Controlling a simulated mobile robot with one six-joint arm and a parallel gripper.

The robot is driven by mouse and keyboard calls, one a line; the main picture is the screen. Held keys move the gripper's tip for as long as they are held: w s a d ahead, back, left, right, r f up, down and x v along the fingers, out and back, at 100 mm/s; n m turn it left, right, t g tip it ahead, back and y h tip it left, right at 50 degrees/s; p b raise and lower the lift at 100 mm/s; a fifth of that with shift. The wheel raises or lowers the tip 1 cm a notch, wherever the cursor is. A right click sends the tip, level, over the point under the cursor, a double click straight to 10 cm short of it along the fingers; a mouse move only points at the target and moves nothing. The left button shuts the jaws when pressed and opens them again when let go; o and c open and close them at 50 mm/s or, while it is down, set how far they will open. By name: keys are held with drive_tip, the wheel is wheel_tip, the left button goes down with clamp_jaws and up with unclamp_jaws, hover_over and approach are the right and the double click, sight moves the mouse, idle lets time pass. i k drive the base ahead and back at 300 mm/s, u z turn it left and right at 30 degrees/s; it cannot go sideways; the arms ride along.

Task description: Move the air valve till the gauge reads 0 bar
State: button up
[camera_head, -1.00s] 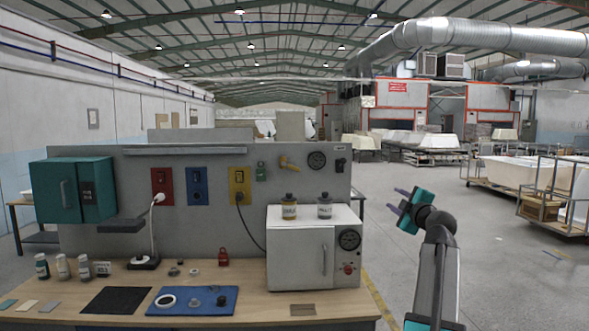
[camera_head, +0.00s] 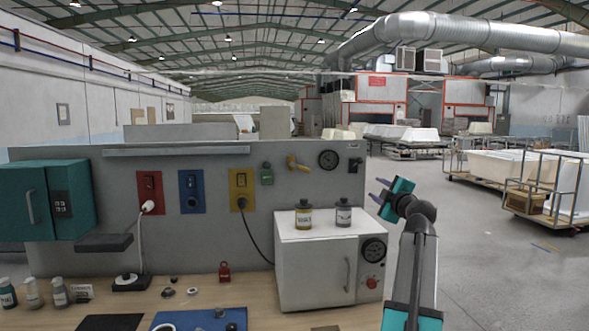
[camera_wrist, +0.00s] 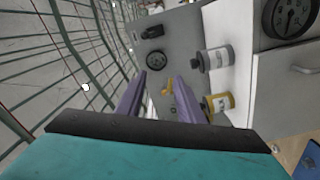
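The air valve (camera_head: 299,164) has a yellow lever and sits on the upper grey panel, right of a green fitting. A round dark gauge (camera_head: 328,159) is on the panel just right of it; its reading is too small to tell. My gripper (camera_head: 378,189) is open and empty, to the right of the panel and apart from the valve. In the wrist view my purple fingers (camera_wrist: 159,80) are spread, with the yellow valve (camera_wrist: 167,91) showing between them in the distance and the gauge (camera_wrist: 155,59) nearby, dim and small.
A white cabinet (camera_head: 315,275) with its own gauge (camera_head: 373,250) stands on the bench below the valve. Two bottles (camera_head: 304,214) (camera_head: 343,212) stand on its top. A black fitting (camera_head: 355,164) is at the panel's right edge. Open floor lies to the right.

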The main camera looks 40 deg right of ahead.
sight(292, 164)
drive_tip(key=u, duration=0.05)
drive_tip(key=i, duration=1)
